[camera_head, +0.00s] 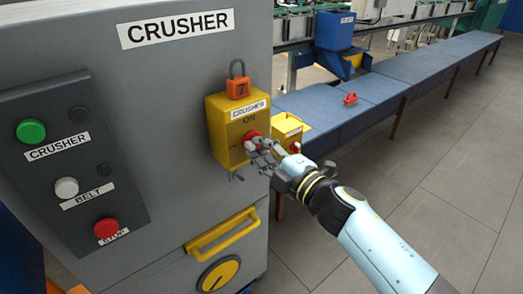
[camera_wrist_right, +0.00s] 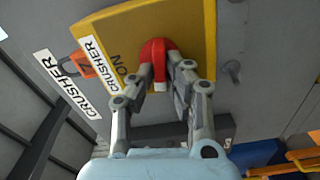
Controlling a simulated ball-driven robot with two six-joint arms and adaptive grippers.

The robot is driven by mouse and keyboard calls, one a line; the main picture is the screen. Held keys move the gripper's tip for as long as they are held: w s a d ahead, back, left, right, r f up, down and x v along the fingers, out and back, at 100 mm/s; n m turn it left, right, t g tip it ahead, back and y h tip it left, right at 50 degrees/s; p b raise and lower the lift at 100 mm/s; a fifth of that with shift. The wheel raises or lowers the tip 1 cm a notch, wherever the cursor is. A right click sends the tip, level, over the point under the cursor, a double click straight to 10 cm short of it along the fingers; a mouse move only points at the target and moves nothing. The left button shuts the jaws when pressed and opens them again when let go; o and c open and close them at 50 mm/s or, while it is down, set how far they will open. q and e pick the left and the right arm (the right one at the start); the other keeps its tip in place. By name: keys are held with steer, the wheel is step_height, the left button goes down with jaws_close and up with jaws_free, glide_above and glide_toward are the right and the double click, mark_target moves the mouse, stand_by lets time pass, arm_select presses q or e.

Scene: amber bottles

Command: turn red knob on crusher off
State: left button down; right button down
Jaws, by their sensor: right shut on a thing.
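The red knob (camera_head: 250,135) is on the front of a yellow switch box (camera_head: 222,150) mounted on the grey crusher cabinet. The word ON is printed above it. My right gripper (camera_head: 260,146) reaches in from the lower right and partly covers the knob. In the right wrist view, the red knob (camera_wrist_right: 153,55) sits between the two fingers of my right gripper (camera_wrist_right: 165,72), which are shut on it. A white mark shows at the knob's near end, on the side toward the camera. The OFF lettering cannot be read. My left gripper is not in view.
An orange padlock (camera_head: 237,88) hangs above the switch box. A panel at left has a green button (camera_head: 31,131), a white button (camera_head: 66,187) and a red stop button (camera_head: 106,229). A yellow handle (camera_head: 222,232) is below. A blue conveyor (camera_head: 385,85) runs back right.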

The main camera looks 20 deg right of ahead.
steer(key=shift+f+n, duration=0.15)
steer(key=shift+n, duration=0.95)
steer(key=c, duration=1.3)
jaws_free()
steer(key=shift+c, duration=0.2)
steer(key=v, duration=1.2)
